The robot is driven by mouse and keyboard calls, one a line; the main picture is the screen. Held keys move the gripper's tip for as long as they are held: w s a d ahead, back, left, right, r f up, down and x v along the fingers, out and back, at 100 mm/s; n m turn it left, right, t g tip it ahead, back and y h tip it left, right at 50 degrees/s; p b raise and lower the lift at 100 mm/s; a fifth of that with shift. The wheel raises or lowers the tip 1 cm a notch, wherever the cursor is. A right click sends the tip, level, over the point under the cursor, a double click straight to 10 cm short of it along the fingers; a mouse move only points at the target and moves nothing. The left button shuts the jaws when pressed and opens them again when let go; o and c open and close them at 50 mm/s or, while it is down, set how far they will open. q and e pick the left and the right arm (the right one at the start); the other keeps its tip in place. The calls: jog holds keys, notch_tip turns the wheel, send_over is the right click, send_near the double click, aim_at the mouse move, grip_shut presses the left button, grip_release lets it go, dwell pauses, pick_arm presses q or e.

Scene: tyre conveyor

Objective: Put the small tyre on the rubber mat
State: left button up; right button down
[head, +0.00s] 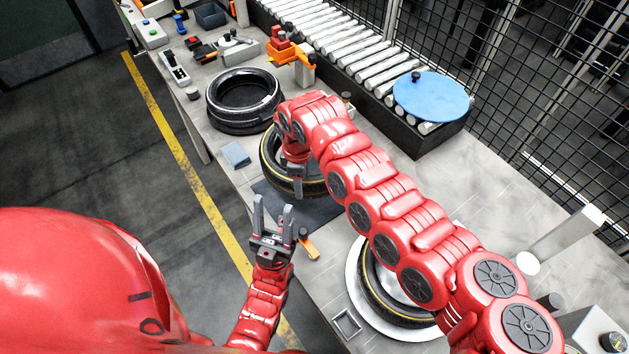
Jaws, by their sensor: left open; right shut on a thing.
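The small tyre (270,163), black with a thin yellow line, is at the middle of the bench, partly hidden by my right arm. My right gripper (297,190) points down at its near rim and is shut on it. The dark rubber mat (318,212) lies just in front of and partly under the tyre; I cannot tell whether the tyre touches it. My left gripper (272,210) is open and empty, fingers up, near the mat's front left edge.
Black tyres (243,92) lie behind left. Another yellow-lined tyre (376,289) sits on a round white plate (354,275) at front right. A blue cloth (236,154), an orange-handled tool (309,246) and a roller conveyor (345,48) with a blue disc (430,97) are nearby.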

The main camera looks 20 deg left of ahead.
notch_tip(320, 180, down, 4)
jog(key=shift+s+a+f+p, duration=0.1)
jog(key=shift+s+p, duration=0.05)
jog(key=shift+p, duration=0.6)
jog(key=shift+f, duration=2.4)
jog(key=shift+c, duration=1.7)
grip_release()
jog(key=shift+f, duration=0.1)
